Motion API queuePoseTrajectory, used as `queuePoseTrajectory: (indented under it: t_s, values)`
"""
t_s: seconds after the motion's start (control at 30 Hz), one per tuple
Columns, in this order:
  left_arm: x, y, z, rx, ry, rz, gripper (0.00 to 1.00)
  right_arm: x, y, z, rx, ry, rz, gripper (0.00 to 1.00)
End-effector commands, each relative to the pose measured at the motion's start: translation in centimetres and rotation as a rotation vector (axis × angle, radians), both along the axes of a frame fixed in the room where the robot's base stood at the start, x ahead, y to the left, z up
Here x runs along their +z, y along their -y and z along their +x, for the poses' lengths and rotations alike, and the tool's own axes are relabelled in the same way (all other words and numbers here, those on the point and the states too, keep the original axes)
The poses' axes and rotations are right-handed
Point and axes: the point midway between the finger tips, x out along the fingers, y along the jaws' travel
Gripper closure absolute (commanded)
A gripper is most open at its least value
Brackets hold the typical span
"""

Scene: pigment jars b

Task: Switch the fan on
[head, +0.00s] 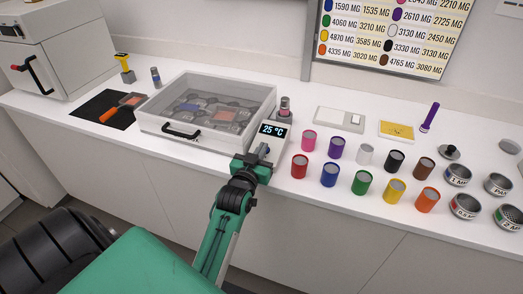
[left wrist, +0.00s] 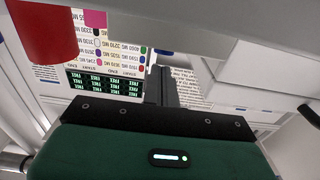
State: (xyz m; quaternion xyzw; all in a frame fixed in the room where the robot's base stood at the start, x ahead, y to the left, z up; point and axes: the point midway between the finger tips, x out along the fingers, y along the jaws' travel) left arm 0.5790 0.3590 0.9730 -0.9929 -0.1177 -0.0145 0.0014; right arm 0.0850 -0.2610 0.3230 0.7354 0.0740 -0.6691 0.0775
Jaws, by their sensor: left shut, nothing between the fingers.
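A clear-lidded drying box (head: 165,124) with a black front handle stands on the white counter. A small unit with a dark display reading "25 °C" (head: 273,130) is at its right front corner. I cannot make out a fan or its switch for certain. My left gripper (head: 263,151) is just below and in front of that display, partly hiding the unit's lower front; I cannot tell whether it touches. In the left wrist view its fingers (left wrist: 161,86) are shut together and empty. My right gripper is not in view.
Several coloured jars (head: 330,174) stand in rows to the right of my left gripper, the red jar (head: 299,167) nearest. Behind them are a grey plate with a white square (head: 340,120) and a yellow pad (head: 397,131). Metal tins (head: 458,176) stand far right.

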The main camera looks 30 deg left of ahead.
Motion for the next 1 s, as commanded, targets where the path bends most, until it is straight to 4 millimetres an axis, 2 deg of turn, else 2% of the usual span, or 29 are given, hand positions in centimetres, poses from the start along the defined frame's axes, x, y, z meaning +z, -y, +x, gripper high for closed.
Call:
queuePoseTrajectory:
  t_s: [0.13,0.47,0.7,1.0]
  values:
    - [-0.7,-0.1,0.2,0.000,-0.001,0.000,1.00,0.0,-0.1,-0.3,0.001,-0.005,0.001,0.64]
    - [-0.9,-0.1,0.2,0.000,0.000,0.001,1.00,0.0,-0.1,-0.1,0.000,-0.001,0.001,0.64]
    - [-2.8,-0.2,0.7,-0.001,-0.003,0.000,1.00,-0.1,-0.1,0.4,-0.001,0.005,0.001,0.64]
    - [-2.9,-0.1,0.7,-0.001,-0.010,-0.002,1.00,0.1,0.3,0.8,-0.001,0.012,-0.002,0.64]
